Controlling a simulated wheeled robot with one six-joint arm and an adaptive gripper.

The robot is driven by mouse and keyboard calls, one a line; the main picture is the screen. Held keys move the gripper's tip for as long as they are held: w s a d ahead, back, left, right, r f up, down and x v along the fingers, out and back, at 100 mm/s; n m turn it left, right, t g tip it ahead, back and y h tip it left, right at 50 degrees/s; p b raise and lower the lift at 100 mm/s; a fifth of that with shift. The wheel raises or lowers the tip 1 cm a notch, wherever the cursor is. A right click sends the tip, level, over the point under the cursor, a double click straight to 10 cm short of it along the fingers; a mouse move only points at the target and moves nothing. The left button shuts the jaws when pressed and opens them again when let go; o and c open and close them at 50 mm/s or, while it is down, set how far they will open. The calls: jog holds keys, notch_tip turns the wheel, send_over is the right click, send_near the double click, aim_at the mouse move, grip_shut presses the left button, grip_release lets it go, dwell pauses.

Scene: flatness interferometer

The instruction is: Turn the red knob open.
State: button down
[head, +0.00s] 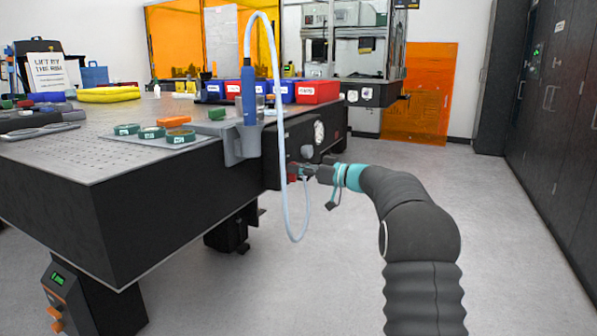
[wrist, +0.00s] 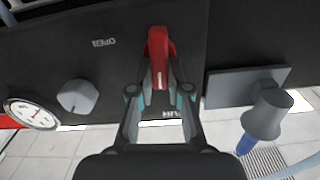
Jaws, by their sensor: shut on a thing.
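The red knob (wrist: 160,45) is on the dark side panel of the table, with its long handle running up and down in the wrist view. My gripper (wrist: 160,88) is closed around the handle's lower part, one finger on each side. A white "OPEN" label (wrist: 103,42) is on the panel to the left of the knob; the handle does not point at it. Another label below is partly hidden by my fingers. In the head view, my gripper (head: 312,172) meets the red knob (head: 292,173) at the table's right side, and the knob is mostly hidden.
A grey knob (wrist: 77,97) and a round gauge (wrist: 30,113) are left of my gripper in the wrist view. A grey bracket (wrist: 232,86) is to the right. A pale hose (head: 284,190) loops down close to my gripper. The floor right of the table is clear.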

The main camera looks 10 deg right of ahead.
jog(key=shift+w+d+f+m+p, duration=0.15)
jog(key=shift+f+m+p, duration=0.1)
jog(key=shift+m, duration=2.55)
jog(key=shift+w+d+f+m+p, duration=0.1)
jog(key=shift+w+f+m+p, duration=0.15)
jog(key=shift+m, duration=2.55)
jog(key=shift+w+d+f+m+p, duration=0.1)
jog(key=shift+f+m, duration=0.2)
jog(key=shift+m, duration=2.5)
jog(key=shift+a+f, duration=0.1)
jog(key=c, duration=1.1)
grip_release()
